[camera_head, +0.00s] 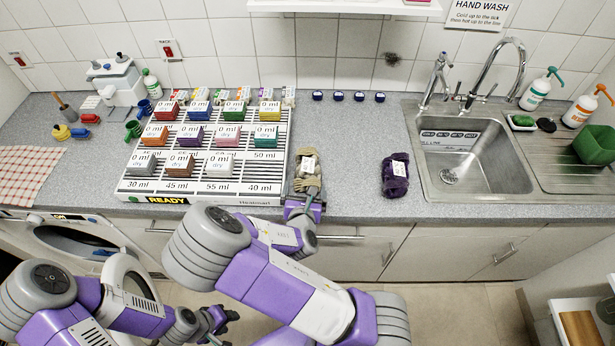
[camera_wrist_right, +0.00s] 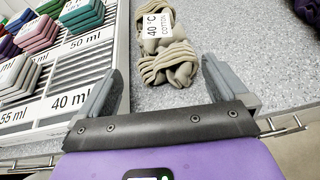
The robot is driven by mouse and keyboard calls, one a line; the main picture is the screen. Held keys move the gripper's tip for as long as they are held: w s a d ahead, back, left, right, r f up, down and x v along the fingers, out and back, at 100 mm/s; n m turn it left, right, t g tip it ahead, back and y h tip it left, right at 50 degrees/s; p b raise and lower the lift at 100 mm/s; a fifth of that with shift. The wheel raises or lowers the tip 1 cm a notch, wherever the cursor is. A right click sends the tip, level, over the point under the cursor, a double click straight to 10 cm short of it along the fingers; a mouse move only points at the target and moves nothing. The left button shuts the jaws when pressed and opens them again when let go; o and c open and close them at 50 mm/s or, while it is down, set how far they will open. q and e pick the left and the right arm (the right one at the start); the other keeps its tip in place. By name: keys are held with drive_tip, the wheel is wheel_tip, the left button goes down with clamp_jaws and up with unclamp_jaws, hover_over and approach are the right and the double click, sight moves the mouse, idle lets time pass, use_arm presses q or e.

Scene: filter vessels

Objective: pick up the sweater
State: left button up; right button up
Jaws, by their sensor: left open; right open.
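A folded beige knitted garment (camera_head: 303,183) with a white tag lies on the counter just right of the rack. In the right wrist view the garment (camera_wrist_right: 170,65) has a tag reading 40 °C COTTON. A folded dark purple garment (camera_head: 394,182) with a white tag lies farther right, beside the sink. I cannot tell for sure which one is the sweater. My right gripper (camera_head: 303,203) is open at the counter's front edge, just in front of the beige garment. In the right wrist view its fingers (camera_wrist_right: 160,80) are spread, with the garment beyond them. My left gripper (camera_head: 218,322) is open, low in front of the counter.
A white rack (camera_head: 130,186) with several coloured folded stacks and ml labels stands left of the beige garment. A steel sink (camera_head: 455,165) with taps is at the right. Several small dark-blue caps (camera_head: 338,97) stand at the back. The counter between the two garments is clear.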

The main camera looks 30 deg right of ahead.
sight(307, 186)
drive_tip(key=shift+w+d+f+b, duration=0.1)
drive_tip(key=shift+d+f+b, duration=0.35)
drive_tip(key=shift+b, duration=1.4)
drive_tip(key=shift+b+x, duration=0.55)
drive_tip(key=shift+x, duration=0.75)
drive_tip(key=b+x, duration=0.1)
drive_tip(key=x, duration=0.3)
drive_tip(key=shift+w+d+f, duration=0.1)
drive_tip(key=shift+w+d, duration=0.05)
drive_tip(key=shift+w, duration=0.2)
drive_tip(key=shift+c, duration=0.5)
drive_tip(key=c, duration=0.9)
